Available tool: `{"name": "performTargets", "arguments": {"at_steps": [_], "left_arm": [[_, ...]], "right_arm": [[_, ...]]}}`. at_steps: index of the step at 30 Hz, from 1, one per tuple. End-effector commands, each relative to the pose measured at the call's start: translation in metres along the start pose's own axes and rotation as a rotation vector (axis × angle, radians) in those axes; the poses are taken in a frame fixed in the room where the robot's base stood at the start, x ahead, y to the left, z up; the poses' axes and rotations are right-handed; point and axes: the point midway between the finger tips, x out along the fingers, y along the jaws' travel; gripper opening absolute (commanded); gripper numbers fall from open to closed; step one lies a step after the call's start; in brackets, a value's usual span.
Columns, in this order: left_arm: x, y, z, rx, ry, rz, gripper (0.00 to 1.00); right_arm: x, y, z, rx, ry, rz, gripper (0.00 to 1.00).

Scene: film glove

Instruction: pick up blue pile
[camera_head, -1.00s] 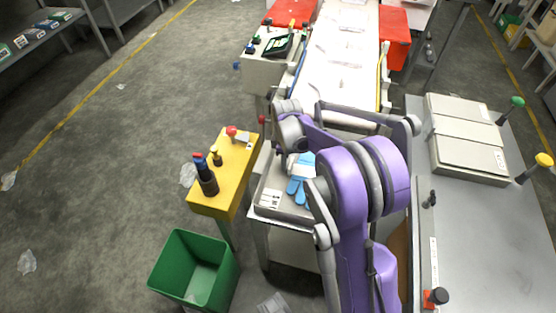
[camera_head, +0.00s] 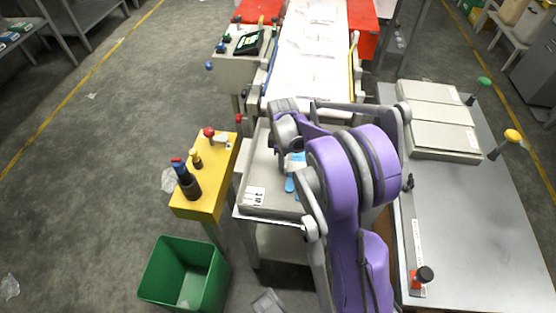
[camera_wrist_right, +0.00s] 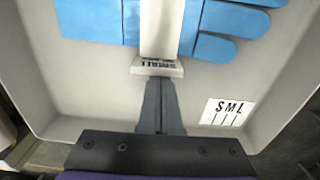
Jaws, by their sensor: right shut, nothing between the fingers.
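The blue pile (camera_wrist_right: 92,20) is a stack of blue gloves with a white paper band (camera_wrist_right: 160,66) around its middle, with small print on the band's end. It lies in a pale tray (camera_wrist_right: 75,95). In the head view only bits of the blue pile (camera_head: 289,185) show beside my purple right arm. My right gripper (camera_wrist_right: 160,84) is shut and empty, its fingertips right at the near end of the band. I cannot tell whether they touch it. My left gripper is not in view.
The tray has raised walls and a white S M L label (camera_wrist_right: 228,112). A yellow stand (camera_head: 213,180) with knobs and a green bin (camera_head: 160,275) are left of it. A grey metal table (camera_head: 455,225) with pale boxes is at right. A white conveyor (camera_head: 310,60) lies behind.

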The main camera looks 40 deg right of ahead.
Motion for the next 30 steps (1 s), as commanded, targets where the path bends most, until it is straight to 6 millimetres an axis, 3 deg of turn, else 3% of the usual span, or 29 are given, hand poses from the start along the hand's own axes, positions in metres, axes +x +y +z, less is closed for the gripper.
{"name": "performTargets", "arguments": {"at_steps": [7,15,21,22,26,30], "left_arm": [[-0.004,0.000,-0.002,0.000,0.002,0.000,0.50],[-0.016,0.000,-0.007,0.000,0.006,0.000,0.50],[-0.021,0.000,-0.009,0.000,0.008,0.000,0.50],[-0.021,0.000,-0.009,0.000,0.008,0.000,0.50],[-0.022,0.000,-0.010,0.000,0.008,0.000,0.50],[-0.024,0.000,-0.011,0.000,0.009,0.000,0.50]], "right_arm": [[-0.016,0.000,0.000,0.000,0.000,0.000,0.00],[-0.071,0.000,0.000,0.000,0.000,0.000,0.00],[-0.100,0.000,0.000,0.000,0.000,0.000,0.00],[-0.102,0.000,0.000,-0.001,0.000,0.000,0.02],[-0.108,0.000,0.000,0.036,0.000,0.000,0.25],[-0.111,0.000,0.003,0.230,0.000,0.000,0.46]]}}
